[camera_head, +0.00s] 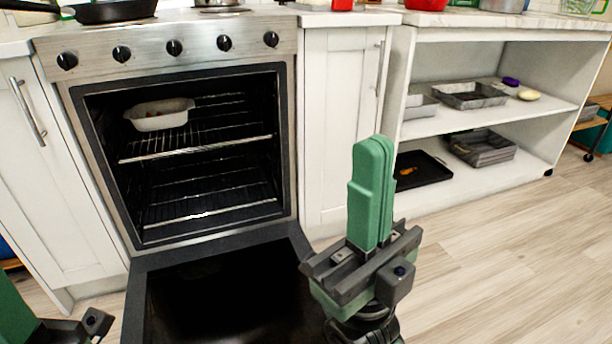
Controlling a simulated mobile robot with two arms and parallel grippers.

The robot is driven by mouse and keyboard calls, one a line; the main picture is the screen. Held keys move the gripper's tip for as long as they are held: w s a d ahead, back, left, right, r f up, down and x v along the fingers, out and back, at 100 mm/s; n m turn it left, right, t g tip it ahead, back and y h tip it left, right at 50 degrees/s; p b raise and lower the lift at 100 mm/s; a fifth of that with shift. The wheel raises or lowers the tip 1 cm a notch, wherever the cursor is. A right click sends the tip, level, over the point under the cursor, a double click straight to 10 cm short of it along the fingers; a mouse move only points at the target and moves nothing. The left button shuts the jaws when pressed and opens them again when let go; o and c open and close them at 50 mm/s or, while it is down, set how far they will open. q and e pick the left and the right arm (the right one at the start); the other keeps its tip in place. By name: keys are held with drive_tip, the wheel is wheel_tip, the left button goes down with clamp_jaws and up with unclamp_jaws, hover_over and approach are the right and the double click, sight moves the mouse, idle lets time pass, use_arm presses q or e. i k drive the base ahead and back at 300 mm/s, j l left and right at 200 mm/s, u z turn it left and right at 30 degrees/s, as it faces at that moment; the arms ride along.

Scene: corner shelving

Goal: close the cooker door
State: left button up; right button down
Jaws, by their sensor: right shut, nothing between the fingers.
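The cooker (172,52) stands ahead on the left with a steel front and several black knobs. Its door (215,250) is swung fully down and lies open, its dark inner side facing up. My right gripper (374,148) is upright to the right of the open door, green fingers together and empty, apart from the cooker front. Part of my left gripper (60,328) shows at the bottom left corner; its fingertips are out of frame or cut off. The door's outer side and handle are hidden.
A white dish (160,114) sits on the upper oven rack (195,149). White cabinets (340,120) flank the cooker. An open shelf unit (480,115) with trays stands at the right. The wooden floor (500,240) at the right is clear. A pan (115,11) sits on top.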

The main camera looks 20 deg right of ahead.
sight(249, 288)
drive_tip(key=j+z, duration=0.4)
drive_tip(key=k+j+z, duration=0.15)
drive_tip(key=j+z, duration=0.25)
drive_tip(key=k+j+z, duration=0.1)
drive_tip(key=z, duration=0.3)
drive_tip(key=k+j, duration=0.05)
drive_tip(key=j, duration=0.05)
